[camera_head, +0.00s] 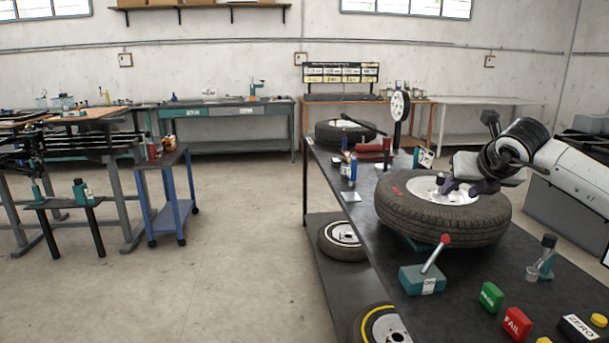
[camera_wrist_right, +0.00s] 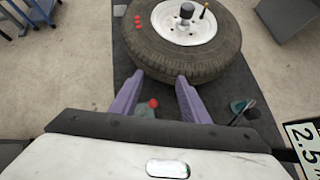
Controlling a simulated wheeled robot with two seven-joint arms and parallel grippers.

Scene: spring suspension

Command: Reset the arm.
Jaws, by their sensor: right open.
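My right arm (camera_head: 578,165) comes in from the right. Its gripper (camera_head: 460,188) hangs over the tyre on the dark bench, with purple fingers. In the right wrist view the gripper (camera_wrist_right: 157,80) has its fingers spread apart with nothing between them. The tyre (camera_head: 395,205) lies flat with a white rim, and also shows beyond the fingers in the wrist view (camera_wrist_right: 178,63). I cannot tell how far above the tyre the fingers are. A teal box (camera_head: 418,281) with a tilted red-knobbed lever (camera_head: 436,254) stands in front of the tyre. My left gripper is not visible.
A green block (camera_head: 491,296), a red FAIL block (camera_head: 516,323) and a ZERO block (camera_head: 579,328) sit at the bench's front right. A teal stand (camera_head: 545,262) is near the right edge. Another tyre (camera_head: 341,133) lies at the back. Floor to the left is open.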

